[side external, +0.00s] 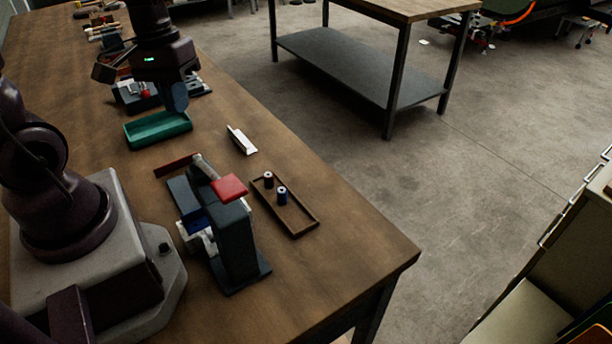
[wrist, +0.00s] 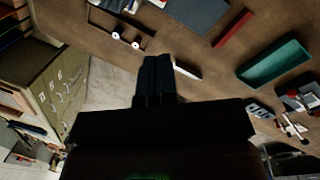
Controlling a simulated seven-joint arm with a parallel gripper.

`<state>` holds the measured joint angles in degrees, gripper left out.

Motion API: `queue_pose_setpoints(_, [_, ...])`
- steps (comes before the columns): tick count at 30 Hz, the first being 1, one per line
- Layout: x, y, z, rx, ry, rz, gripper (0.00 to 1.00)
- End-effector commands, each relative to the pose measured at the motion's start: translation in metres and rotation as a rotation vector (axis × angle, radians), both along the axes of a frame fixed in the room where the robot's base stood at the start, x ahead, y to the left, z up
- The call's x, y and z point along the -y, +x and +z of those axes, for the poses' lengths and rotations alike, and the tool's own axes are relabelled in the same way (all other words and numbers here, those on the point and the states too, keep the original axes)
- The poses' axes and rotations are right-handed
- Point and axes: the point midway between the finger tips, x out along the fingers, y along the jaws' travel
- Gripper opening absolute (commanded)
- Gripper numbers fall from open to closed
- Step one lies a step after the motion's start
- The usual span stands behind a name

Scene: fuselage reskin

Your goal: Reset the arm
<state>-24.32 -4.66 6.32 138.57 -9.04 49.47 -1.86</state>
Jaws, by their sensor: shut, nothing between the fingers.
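My gripper (side external: 175,100) is raised above the bench, near the green tray (side external: 158,130) in the side view. In the wrist view my gripper (wrist: 154,62) has its dark fingers together, with nothing between them. It is apart from the things on the bench. The green tray also shows at the right of the wrist view (wrist: 275,65) and looks empty.
A clamp-like fixture with a red pad (side external: 229,188) stands on the wooden bench (side external: 330,240). Beside it are a brown tray (side external: 300,224) with two small spools and a white angled piece (side external: 241,140). Small devices (side external: 135,97) stand behind the green tray.

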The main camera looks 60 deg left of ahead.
Motion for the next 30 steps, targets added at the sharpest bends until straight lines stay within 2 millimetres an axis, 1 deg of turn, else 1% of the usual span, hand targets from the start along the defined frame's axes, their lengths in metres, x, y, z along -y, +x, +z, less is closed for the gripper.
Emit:
queue_pose_setpoints(1, [0.01, 0.003, 0.014, 0.047, 0.037, -0.079, 0.0])
queue_pose_setpoints(6, [0.04, 0.002, 0.053, 0.181, 0.154, -0.307, 0.0])
queue_pose_setpoints(12, [0.073, -0.005, 0.092, 0.357, 0.268, -0.512, 0.0])
queue_pose_setpoints(15, [0.085, -0.009, 0.105, 0.431, 0.294, -0.57, 0.0])
queue_pose_setpoints(20, [0.097, -0.012, 0.118, 0.499, 0.305, -0.618, 0.0])
queue_pose_setpoints(30, [0.099, -0.012, 0.117, 0.5, 0.302, -0.625, 0.0])
